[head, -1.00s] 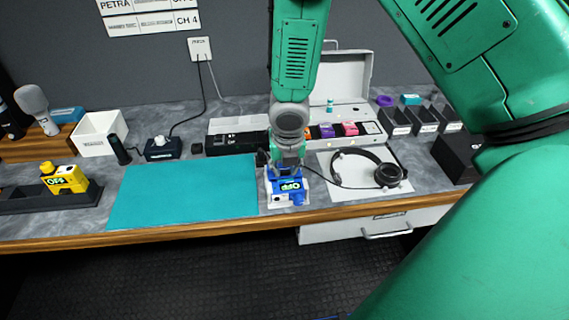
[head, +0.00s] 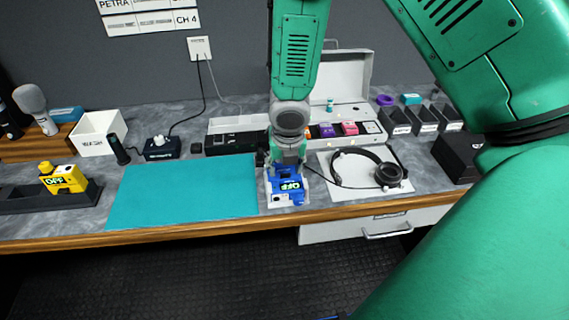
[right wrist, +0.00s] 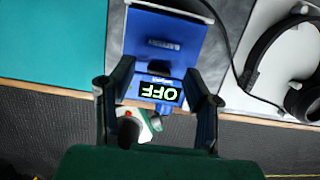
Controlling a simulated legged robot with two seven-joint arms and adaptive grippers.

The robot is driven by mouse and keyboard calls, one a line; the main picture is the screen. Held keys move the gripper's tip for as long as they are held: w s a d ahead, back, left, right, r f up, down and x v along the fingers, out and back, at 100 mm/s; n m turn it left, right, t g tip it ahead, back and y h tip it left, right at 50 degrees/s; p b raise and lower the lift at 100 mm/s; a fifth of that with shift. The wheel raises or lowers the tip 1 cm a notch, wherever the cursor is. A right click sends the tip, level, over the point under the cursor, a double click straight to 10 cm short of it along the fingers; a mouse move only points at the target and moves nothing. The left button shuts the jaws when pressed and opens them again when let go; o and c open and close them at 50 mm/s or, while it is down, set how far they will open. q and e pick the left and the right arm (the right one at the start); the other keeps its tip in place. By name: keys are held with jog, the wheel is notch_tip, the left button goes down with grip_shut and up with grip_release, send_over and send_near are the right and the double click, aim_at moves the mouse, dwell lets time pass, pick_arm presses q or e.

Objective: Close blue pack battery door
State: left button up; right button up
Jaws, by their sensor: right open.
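The blue pack (head: 289,190) sits at the front edge of the bench, just right of the teal mat, with its small display reading OFF. In the right wrist view the display of the blue pack (right wrist: 160,92) lies between my fingers. A flat blue panel (right wrist: 165,40) with dark lettering extends beyond the display; I cannot tell how far the door stands open. My right gripper (head: 287,160) is right above and behind the pack. In the right wrist view my right gripper (right wrist: 160,68) is open, its fingers apart on either side of the display. My left gripper is out of view.
Headphones (head: 386,175) lie on a white sheet right of the pack, their dark cable running close to it. The teal mat (head: 185,190) to the left is bare. A yellow pack (head: 66,179) stands in a black holder. An open white case (head: 345,115) stands behind.

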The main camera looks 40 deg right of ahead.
jog(key=v, duration=1.1)
jog(key=shift+r, duration=0.1)
jog(key=s+a+f+m+g+y, duration=0.1)
jog(key=s+a+f+m+y, duration=0.1)
jog(key=s+a+f+m, duration=0.4)
jog(key=s+a+f+m+g+y, duration=0.1)
jog(key=s+f+m, duration=0.5)
jog(key=f+m, duration=0.45)
jog(key=s+d+f+m+h, duration=0.2)
jog(key=s+d+f+m, duration=0.1)
jog(key=s+f+m, duration=0.9)
notch_tip(320, 180, down, 6)
jog(key=w+a+b, duration=0.1)
jog(key=w+b, duration=0.1)
jog(key=b, duration=0.7)
jog(key=shift+a+m, duration=0.3)
jog(key=shift+m, duration=0.05)
